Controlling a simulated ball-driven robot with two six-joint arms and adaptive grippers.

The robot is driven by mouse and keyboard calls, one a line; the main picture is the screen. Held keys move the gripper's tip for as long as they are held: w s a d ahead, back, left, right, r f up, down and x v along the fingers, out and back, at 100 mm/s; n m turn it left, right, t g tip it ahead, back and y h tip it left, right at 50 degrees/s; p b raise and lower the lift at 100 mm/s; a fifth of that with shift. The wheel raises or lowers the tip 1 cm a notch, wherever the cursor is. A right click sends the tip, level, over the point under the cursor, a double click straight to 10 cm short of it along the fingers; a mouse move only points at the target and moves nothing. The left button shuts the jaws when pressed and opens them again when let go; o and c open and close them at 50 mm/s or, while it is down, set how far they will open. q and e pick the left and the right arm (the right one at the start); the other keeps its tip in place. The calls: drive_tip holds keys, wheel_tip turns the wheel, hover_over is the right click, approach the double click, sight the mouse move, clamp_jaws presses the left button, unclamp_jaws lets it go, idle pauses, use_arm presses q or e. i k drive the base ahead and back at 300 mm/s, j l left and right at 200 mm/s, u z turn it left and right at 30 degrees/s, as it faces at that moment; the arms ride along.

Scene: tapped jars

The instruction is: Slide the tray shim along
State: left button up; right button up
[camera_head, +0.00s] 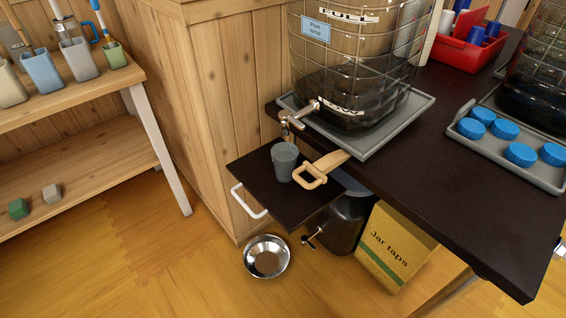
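The tray shim (333,161) is a pale wooden wedge with a loop handle (312,178) at its near left end. Its far end meets the front edge of the grey tray (408,132); I cannot tell how far it reaches under. The handle sticks out over the dark pull-out shelf (264,178). A large glass jar (345,80) in a wire cage, with dark liquid low in it, stands on the tray. Its metal tap (303,112) points out over the shelf. Neither of my grippers is in view.
A grey cup (284,161) stands on the shelf left of the handle. A metal bowl (267,256) and a "Jar taps" box (394,248) are on the floor. Blue caps lie on another grey tray (548,181). The dark table's (450,200) near part is clear.

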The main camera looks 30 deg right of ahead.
sight(318, 169)
drive_tip(key=z, duration=1.15)
